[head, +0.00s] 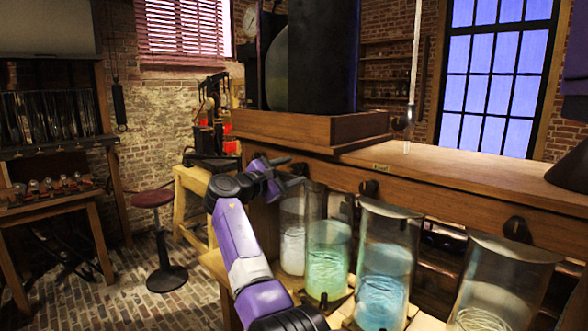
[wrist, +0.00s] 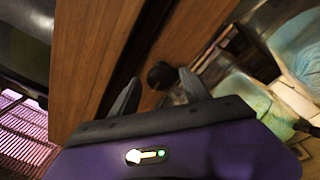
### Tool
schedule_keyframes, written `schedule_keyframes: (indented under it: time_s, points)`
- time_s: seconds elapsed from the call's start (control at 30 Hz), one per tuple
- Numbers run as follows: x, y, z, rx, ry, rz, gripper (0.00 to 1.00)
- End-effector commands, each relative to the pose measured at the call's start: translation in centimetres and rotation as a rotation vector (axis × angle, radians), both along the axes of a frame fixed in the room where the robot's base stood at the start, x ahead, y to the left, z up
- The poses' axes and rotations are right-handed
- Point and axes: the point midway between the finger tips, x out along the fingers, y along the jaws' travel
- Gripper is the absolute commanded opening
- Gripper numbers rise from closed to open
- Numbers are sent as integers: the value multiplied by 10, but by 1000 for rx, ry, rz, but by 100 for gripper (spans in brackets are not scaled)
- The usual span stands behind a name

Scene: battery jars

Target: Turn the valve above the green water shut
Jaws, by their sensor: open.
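The jar of green water (head: 327,262) stands in the row below the wooden beam, between a jar of whitish liquid (head: 292,245) and a jar of blue liquid (head: 384,285). My gripper (head: 288,172) is at the beam's face, above and a little left of the green jar. In the wrist view a round dark valve knob (wrist: 160,75) shows between the tips of my open fingers (wrist: 158,92); I cannot tell whether they touch it. The green water also shows in the wrist view (wrist: 242,97), to the right. In the head view my gripper hides that knob.
Other dark knobs sit on the beam, one above the blue jar (head: 370,188) and one above the right jar (head: 517,229). A wooden tray (head: 290,127) with large dark vessels stands on the bench top (head: 470,176). A stool (head: 153,199) stands on the open brick floor at left.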

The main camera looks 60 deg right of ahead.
Motion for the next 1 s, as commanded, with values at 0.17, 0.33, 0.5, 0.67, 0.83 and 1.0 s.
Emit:
schedule_keyframes:
  time_s: [0.17,0.33,0.5,0.67,0.83,1.0]
  points:
    - [-2,-16,0,1,0,-1,55]
    - [-2,-19,0,0,-1,1,55]
    - [-2,-18,0,0,-1,1,51]
    - [-2,-18,0,0,-1,1,19]
    - [-2,-18,0,0,-1,1,0]
    - [-2,-18,-1,-4,-14,2,0]
